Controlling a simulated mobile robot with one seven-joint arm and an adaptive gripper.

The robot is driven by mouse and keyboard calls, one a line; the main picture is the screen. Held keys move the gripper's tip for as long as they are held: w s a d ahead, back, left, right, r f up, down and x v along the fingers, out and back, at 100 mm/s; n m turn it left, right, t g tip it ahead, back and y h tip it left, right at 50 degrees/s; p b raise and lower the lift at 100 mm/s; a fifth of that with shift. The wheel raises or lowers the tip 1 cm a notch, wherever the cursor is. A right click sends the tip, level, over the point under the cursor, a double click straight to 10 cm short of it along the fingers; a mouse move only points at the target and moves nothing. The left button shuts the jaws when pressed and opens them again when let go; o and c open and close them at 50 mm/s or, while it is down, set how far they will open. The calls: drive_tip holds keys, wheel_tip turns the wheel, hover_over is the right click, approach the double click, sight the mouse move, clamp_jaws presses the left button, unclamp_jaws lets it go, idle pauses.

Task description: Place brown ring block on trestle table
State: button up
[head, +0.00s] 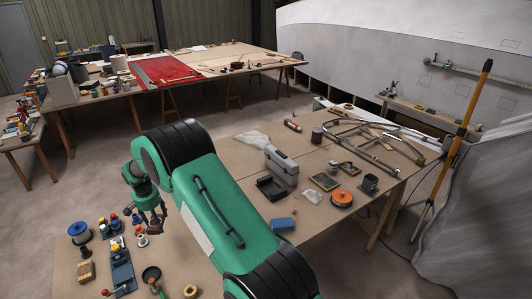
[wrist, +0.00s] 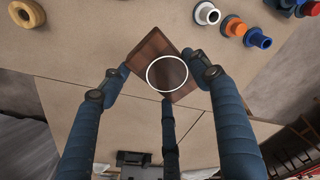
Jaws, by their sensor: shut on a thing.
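My gripper (head: 151,218) is low over the near left table, left of my green arm in the head view. In the wrist view its blue fingers (wrist: 160,70) are closed around a brown wooden block with a white ring on its face, the brown ring block (wrist: 150,48). The block looks tilted, with its corners showing between the fingertips.
The right-hand table holds a grey case (head: 281,166), an orange reel (head: 342,198) and a bent metal frame (head: 375,140). Floor separates the tables.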

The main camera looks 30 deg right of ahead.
drive_tip(key=s+d+m+b, duration=0.25)
drive_tip(key=s+d, duration=0.25)
drive_tip(key=d, duration=0.9)
drive_tip(key=s+d+m+b, duration=0.2)
drive_tip(key=s+d+m, duration=0.15)
drive_tip(key=d, duration=1.05)
drive_tip(key=s+d+m+b, duration=0.2)
drive_tip(key=s+d, duration=0.3)
drive_tip(key=d, duration=1)
drive_tip(key=shift+g+h, duration=0.3)
drive_tip(key=f, duration=1)
drive_tip(key=shift+s+a+f, duration=0.15)
drive_tip(key=shift+s, duration=0.05)
drive_tip(key=shift+w, duration=0.1)
drive_tip(key=w+d, duration=0.1)
drive_tip(key=w, duration=0.4)
drive_tip(key=w+d+f+b, duration=0.1)
drive_tip(key=w+d, duration=0.1)
drive_tip(key=w, duration=0.3)
drive_tip(key=w+d+b, duration=0.1)
drive_tip(key=w+d, duration=0.1)
drive_tip(key=w, duration=0.3)
drive_tip(key=shift+d+f, duration=0.15)
drive_tip(key=shift+f, duration=0.15)
drive_tip(key=shift+s, duration=0.1)
drive_tip(key=shift+f+b, duration=0.65)
drive_tip(key=shift+f, duration=1.05)
drive_tip(key=shift+f, duration=0.1)
